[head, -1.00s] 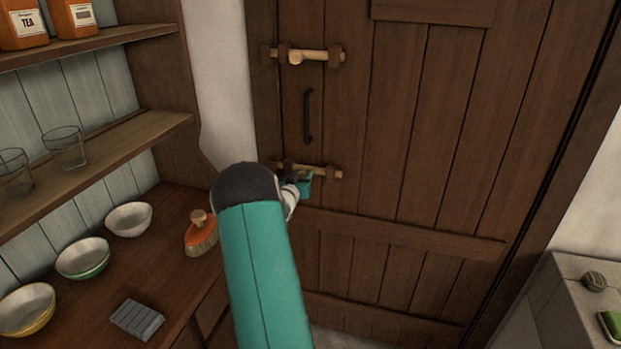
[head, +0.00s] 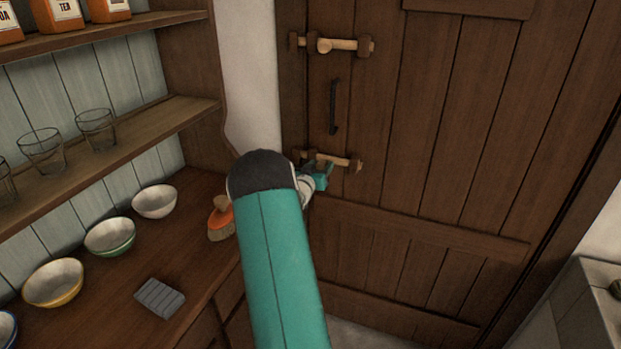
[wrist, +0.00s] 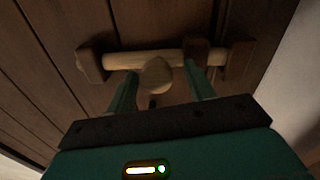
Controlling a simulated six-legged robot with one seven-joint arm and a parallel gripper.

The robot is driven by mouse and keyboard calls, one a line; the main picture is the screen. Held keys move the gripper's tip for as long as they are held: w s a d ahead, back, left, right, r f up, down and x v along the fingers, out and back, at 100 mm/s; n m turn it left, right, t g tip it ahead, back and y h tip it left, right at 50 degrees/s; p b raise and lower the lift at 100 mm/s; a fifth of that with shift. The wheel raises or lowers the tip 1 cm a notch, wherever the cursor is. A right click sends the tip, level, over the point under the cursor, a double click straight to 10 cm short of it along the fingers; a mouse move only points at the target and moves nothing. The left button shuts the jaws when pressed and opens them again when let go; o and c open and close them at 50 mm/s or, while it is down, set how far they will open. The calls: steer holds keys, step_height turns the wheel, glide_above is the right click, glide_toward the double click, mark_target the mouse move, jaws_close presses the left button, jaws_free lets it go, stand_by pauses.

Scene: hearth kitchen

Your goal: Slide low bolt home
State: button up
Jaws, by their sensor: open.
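The low bolt (head: 341,161) is a pale wooden rod in dark brackets on the plank door, below the black handle. In the wrist view the bolt (wrist: 125,60) runs across the picture, and its round knob (wrist: 156,75) sticks out towards me. My gripper (wrist: 163,77) is open, with one teal finger on each side of the knob; a gap shows on both sides. In the head view my gripper (head: 320,175) is at the bolt, just below the rod, and hides the knob.
A matching upper bolt (head: 345,45) and a black handle (head: 334,107) are higher on the door (head: 420,150). To the left a counter (head: 190,285) holds bowls, an orange brush (head: 220,222) and a grey block (head: 160,297). Shelves with glasses stand above it.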

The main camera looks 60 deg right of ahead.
steer(key=s+a, duration=0.1)
steer(key=a, duration=1.1)
steer(key=shift+s+a, duration=0.2)
steer(key=w+a+r+n+t+y, duration=0.2)
steer(key=w+a+r+t+y, duration=0.15)
steer(key=a, duration=0.65)
steer(key=w+a+r+n+t+y, duration=0.25)
steer(key=w+a+r+y, duration=0.2)
steer(key=a, duration=0.65)
steer(key=w+a+r+n+t+y, duration=0.3)
steer(key=w+a+y, duration=0.15)
steer(key=a, duration=0.55)
steer(key=s+a+r+n+g+y, duration=0.15)
steer(key=s+a, duration=0.25)
steer(key=a, duration=0.4)
steer(key=s+a+r+n+g+y, duration=0.1)
steer(key=s+a+n+y, duration=0.15)
steer(key=a, duration=0.55)
steer(key=s+a+n+g, duration=0.1)
steer(key=s+a, duration=0.3)
steer(key=s, duration=0.3)
steer(key=s+a+n+g+y, duration=0.1)
steer(key=s+a+n+g, duration=0.1)
steer(key=s, duration=0.6)
steer(key=shift+s+a+f, duration=0.25)
steer(key=shift+a+f, duration=0.15)
steer(key=shift+a, duration=0.45)
